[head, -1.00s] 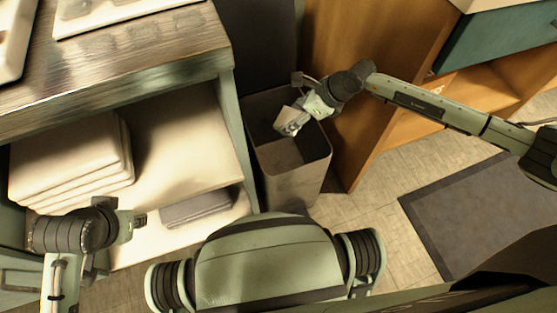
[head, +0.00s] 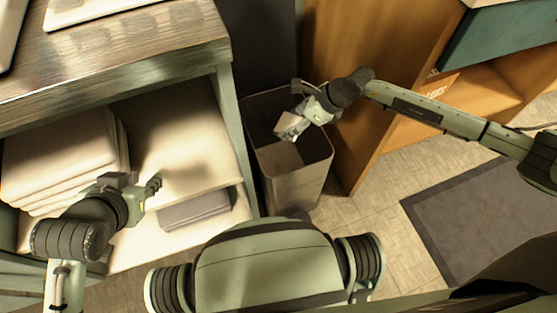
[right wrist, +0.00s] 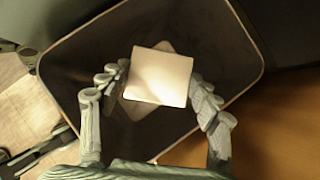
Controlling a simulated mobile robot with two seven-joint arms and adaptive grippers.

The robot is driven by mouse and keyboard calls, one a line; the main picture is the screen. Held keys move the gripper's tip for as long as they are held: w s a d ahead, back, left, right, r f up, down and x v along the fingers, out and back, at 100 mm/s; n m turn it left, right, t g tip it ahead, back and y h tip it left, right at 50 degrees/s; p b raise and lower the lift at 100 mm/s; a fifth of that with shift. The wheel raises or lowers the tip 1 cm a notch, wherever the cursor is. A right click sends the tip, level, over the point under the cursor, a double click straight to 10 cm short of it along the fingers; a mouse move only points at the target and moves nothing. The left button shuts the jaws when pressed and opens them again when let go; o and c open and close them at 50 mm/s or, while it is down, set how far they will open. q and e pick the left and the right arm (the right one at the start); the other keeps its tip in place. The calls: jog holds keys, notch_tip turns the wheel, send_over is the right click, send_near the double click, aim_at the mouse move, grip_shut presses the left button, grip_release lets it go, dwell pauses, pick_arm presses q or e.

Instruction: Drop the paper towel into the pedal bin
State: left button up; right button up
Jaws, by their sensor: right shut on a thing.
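The paper towel is a pale, folded square piece (head: 289,125) in my right gripper (head: 298,112). In the right wrist view the towel (right wrist: 158,75) sits between the two fingers (right wrist: 160,98), which are shut on it. It is held over the open mouth of the pedal bin (head: 295,190), a grey bin with no lid across its top. The bin's dark inside (right wrist: 85,65) surrounds the towel in the right wrist view. My left gripper (head: 153,187) is in front of the shelf at left; its fingers are too small to judge.
A shelf unit with a wooden top (head: 110,60) stands left of the bin, with folded white cloths (head: 55,160) and a grey folded cloth (head: 194,209) inside. A wooden cabinet (head: 345,130) stands right of the bin. A dark mat (head: 480,215) lies on the floor at right.

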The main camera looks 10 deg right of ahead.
jog(key=o, duration=1.1)
jog(key=shift+d+r, duration=0.1)
jog(key=v, duration=1.1)
jog(key=shift+s+d+r, duration=0.15)
jog(key=shift+s+r, duration=0.05)
jog(key=shift+r, duration=0.1)
